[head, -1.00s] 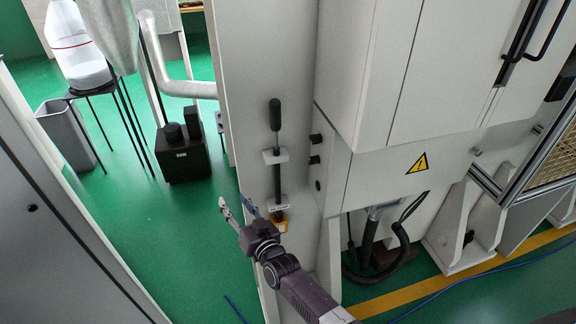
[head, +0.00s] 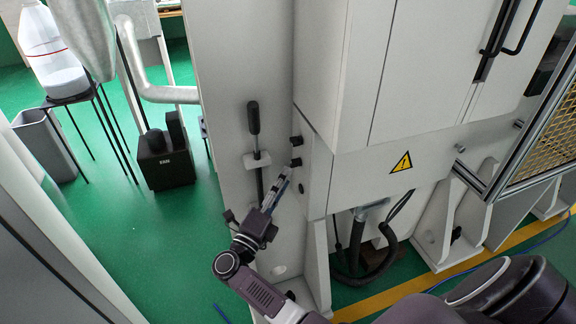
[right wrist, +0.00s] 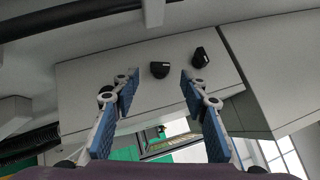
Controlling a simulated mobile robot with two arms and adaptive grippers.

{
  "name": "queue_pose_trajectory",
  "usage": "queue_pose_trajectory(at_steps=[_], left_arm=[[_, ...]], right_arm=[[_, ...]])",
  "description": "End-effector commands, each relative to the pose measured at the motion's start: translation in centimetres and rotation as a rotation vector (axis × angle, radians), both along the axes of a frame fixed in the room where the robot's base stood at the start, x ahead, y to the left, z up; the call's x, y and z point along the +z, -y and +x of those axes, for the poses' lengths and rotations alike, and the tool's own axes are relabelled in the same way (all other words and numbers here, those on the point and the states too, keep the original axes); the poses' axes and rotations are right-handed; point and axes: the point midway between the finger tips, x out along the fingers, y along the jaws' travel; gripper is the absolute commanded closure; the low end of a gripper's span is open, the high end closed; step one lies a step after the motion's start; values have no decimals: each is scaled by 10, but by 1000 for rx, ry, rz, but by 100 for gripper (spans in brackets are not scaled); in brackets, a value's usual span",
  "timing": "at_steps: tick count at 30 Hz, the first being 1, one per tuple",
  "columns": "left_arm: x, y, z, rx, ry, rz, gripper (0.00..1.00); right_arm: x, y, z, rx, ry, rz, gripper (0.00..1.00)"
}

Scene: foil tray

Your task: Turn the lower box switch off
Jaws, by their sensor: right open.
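Two black switches sit one above the other on the side of the white box: the upper switch (head: 296,140) and the lower switch (head: 296,162). My right gripper (head: 281,184) is open and empty, with its fingertips just below and left of the lower switch in the head view. In the right wrist view, my right gripper (right wrist: 158,86) has its blue-padded fingers spread. One black knob (right wrist: 160,69) shows between and beyond the fingertips; another black knob (right wrist: 201,57) shows past the right fingertip. No contact is visible. My left gripper is out of view.
A black-handled lever (head: 254,118) stands on the pale panel left of the box. A yellow warning triangle (head: 402,163) marks the box front. Dark hoses (head: 365,250) hang beneath it. Green floor (head: 180,240) is open at left.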

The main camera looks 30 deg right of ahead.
Motion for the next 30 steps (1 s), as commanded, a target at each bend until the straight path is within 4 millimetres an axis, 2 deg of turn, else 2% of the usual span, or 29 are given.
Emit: queue_pose_trajectory(at_steps=[1,9,20,30], left_arm=[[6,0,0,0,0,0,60],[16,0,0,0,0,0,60],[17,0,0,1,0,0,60],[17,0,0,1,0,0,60]], right_arm=[[7,9,5,0,1,-4,59],[13,39,23,2,-1,-4,59],[13,45,27,3,-2,-2,59],[13,45,27,3,-2,-2,95]])
